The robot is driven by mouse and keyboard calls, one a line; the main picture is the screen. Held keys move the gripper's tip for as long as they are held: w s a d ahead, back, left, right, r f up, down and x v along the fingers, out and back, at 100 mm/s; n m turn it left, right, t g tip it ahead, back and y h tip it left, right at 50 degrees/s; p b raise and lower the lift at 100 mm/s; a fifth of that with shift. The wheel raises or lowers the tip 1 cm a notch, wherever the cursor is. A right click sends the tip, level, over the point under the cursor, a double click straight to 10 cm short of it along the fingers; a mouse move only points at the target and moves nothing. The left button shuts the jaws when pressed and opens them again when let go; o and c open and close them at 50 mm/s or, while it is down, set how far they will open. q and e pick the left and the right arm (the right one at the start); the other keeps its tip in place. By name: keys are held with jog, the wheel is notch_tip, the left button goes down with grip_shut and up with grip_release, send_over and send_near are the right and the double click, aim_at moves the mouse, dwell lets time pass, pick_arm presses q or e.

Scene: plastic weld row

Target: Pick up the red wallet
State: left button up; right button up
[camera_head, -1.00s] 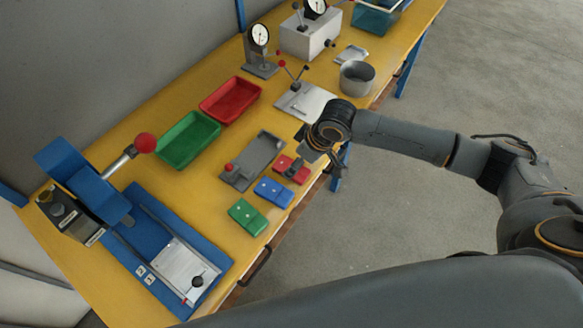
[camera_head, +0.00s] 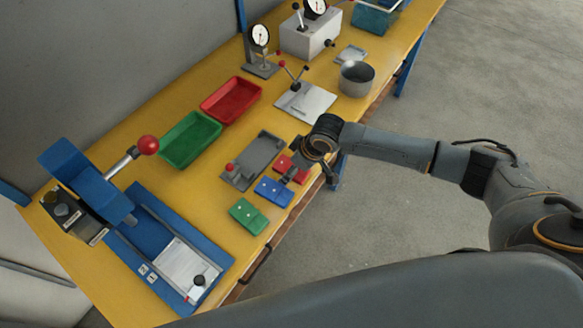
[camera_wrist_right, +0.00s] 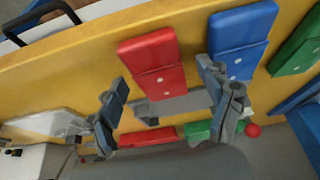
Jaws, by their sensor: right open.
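The red wallet (camera_head: 287,164) lies flat on the yellow bench near its front edge, partly hidden by my right gripper (camera_head: 304,171). A blue wallet (camera_head: 273,192) and a green wallet (camera_head: 246,216) lie beside it in a row. In the right wrist view the red wallet (camera_wrist_right: 153,62) shows between the open fingers of my right gripper (camera_wrist_right: 163,78), with the blue wallet (camera_wrist_right: 243,35) behind the right finger. The gripper is empty. I cannot tell how high the fingertips are above the bench. My left gripper is not in view.
A grey fixture plate (camera_head: 254,158) with a red knob lies just behind the wallets. A green tray (camera_head: 187,139) and a red tray (camera_head: 231,99) stand farther back. A metal cup (camera_head: 356,79) stands to the right. A blue press (camera_head: 88,186) is at the left.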

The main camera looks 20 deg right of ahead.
aim_at(288, 165)
dwell(0.3)
jog(key=c, duration=1.2)
jog(key=shift+c, duration=0.2)
jog(key=shift+r+b, duration=0.3)
jog(key=shift+b, duration=0.05)
notch_tip(288, 165, up, 3)
jog(key=shift+b, duration=0.55)
jog(key=s+d+r+b, duration=0.1)
jog(key=s+d+r, duration=0.5)
jog(key=s+r, duration=0.3)
jog(key=s, duration=0.3)
jog(key=shift+s+r+b, duration=0.35)
jog(key=shift+r, duration=0.05)
